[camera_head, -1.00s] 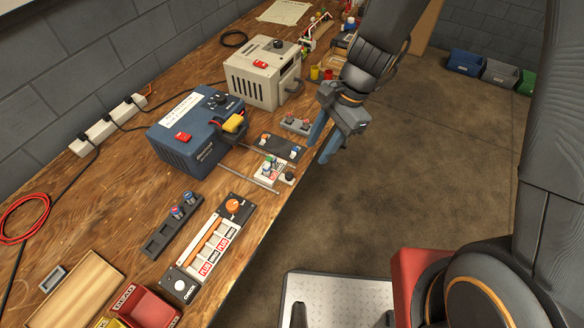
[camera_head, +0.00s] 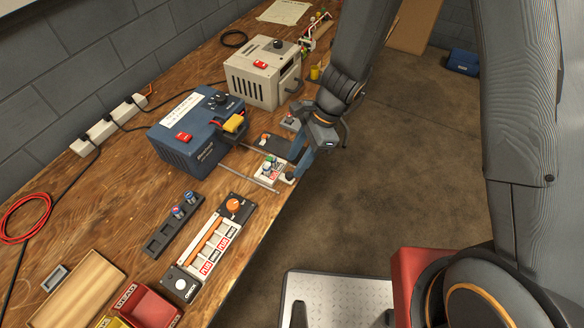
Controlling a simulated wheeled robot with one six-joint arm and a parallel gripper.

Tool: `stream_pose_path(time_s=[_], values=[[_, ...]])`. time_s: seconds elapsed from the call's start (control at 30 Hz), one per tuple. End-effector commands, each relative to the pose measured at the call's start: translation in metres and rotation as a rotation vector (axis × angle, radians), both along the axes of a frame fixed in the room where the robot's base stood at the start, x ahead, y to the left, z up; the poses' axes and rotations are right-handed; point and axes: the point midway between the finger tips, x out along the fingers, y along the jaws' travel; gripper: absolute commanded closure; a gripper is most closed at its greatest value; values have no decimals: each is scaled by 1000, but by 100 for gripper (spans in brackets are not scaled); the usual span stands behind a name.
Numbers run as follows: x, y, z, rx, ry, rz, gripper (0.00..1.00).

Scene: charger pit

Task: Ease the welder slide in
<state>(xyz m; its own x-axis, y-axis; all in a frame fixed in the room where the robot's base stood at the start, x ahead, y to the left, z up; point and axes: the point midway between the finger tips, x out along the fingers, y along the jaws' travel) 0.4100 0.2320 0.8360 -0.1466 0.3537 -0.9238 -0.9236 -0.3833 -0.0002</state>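The blue welder (camera_head: 180,148) stands on the bench with a red switch, a black dial and a yellow plug on it. Its slide (camera_head: 262,175) is out at the front on two thin metal rails, toward the bench edge. The slide has a white carriage bearing small green-and-white parts. My gripper (camera_head: 296,170) is low at the slide's outer end, its blue fingers pointing down beside the dark knob there. The fingers overlap and mostly hide the knob, so I cannot tell whether they touch it or how wide they are.
A beige box (camera_head: 258,78) stands behind the welder. A dark tray (camera_head: 173,228) and a white panel with an orange knob (camera_head: 232,204) lie in front. A power strip (camera_head: 108,124) runs along the wall.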

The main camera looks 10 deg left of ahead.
Motion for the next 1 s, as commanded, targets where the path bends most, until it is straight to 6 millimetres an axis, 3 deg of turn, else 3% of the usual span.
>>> stream_pose_path(time_s=[0.5,1.0], values=[[-5,12,-33,-1,0,0,63],[-6,14,-38,-1,0,0,63]])
